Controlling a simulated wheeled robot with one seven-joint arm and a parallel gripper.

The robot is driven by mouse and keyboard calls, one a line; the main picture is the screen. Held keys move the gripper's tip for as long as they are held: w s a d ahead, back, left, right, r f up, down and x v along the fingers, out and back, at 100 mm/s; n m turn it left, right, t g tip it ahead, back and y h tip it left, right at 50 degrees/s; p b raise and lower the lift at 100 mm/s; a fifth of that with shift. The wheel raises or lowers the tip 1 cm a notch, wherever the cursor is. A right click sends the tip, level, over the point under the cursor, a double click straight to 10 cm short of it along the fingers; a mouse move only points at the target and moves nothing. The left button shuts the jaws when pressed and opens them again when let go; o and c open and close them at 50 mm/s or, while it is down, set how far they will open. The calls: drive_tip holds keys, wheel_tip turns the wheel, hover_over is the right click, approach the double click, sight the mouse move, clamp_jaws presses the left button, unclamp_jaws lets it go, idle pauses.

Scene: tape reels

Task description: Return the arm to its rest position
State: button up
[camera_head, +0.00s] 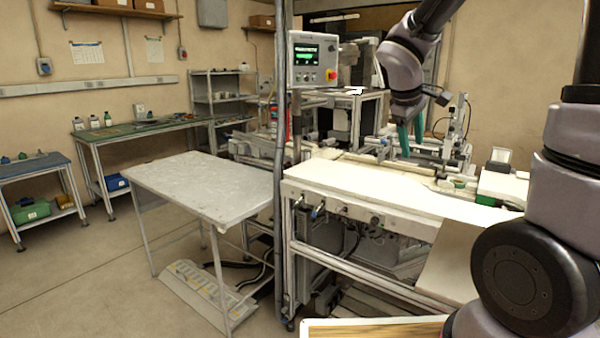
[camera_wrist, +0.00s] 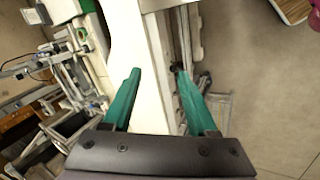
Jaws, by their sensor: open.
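My arm reaches in from the right side of the head view, with its upper links raised above the machine. My gripper (camera_head: 411,138) hangs over the back part of the white worktop (camera_head: 400,197), its green fingers pointing down. In the wrist view my gripper (camera_wrist: 157,85) shows both green fingers spread apart, with nothing between them. Below the fingers lie the white worktop's edge and the floor. I see no tape reel held.
A control panel (camera_head: 313,60) on a grey post stands left of my gripper. A grey side table (camera_head: 205,186) is empty. Machine frames and fixtures crowd the back of the worktop. A wood-topped surface (camera_head: 375,329) lies at the bottom. Open floor is at the left.

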drive_tip(key=s+a+r+m+t+y, duration=0.1)
drive_tip(key=s+r+m+y, duration=0.2)
drive_tip(key=s+r+m, duration=0.2)
drive_tip(key=s+a+r+m+t+y, duration=0.1)
drive_tip(key=s+r+m, duration=0.3)
drive_tip(key=s, duration=0.8)
drive_tip(key=shift+a+r+m+t+y, duration=0.4)
drive_tip(key=shift+m+t+y, duration=0.2)
drive_tip(key=shift+m+y, duration=0.45)
idle(0.7)
